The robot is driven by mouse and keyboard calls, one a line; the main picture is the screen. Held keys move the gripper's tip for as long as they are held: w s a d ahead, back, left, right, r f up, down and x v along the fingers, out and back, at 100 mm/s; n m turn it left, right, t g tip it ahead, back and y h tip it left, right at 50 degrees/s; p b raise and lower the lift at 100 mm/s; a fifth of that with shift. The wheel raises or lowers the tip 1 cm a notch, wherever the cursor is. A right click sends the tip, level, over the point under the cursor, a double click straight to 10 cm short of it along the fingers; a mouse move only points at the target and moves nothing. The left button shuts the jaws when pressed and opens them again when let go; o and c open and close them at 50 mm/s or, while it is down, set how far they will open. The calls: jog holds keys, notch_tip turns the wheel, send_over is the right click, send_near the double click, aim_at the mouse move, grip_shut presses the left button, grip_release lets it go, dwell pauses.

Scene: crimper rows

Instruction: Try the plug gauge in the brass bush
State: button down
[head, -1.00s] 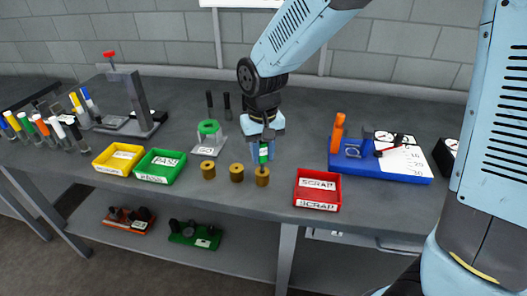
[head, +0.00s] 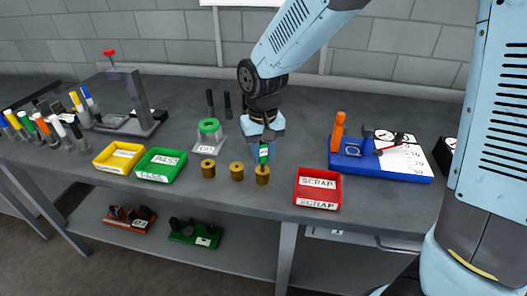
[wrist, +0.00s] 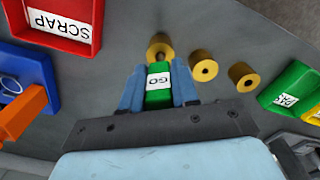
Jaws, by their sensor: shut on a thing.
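My gripper (head: 264,148) is shut on the plug gauge, whose green handle (wrist: 158,84) carries a white GO label. In the head view the handle (head: 263,154) hangs upright over the rightmost brass bush (head: 262,176). In the wrist view a short dark pin shows between the handle and that bush (wrist: 160,44). The pin's tip is at the bush's bore; I cannot tell how far, if at all, it is inside. Two more brass bushes, the middle one (head: 237,172) and the left one (head: 208,169), stand in the same row.
A red SCRAP tray (head: 318,188) is right of the bushes. Green PASS (head: 160,166) and yellow (head: 119,158) trays are left. A blue board (head: 380,158) with tools lies right. The bench's front edge is close.

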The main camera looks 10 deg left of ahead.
jog(key=shift+f, duration=1.05)
dwell(0.7)
jog(key=shift+r, duration=0.15)
dwell(0.7)
jog(key=shift+r, duration=3.45)
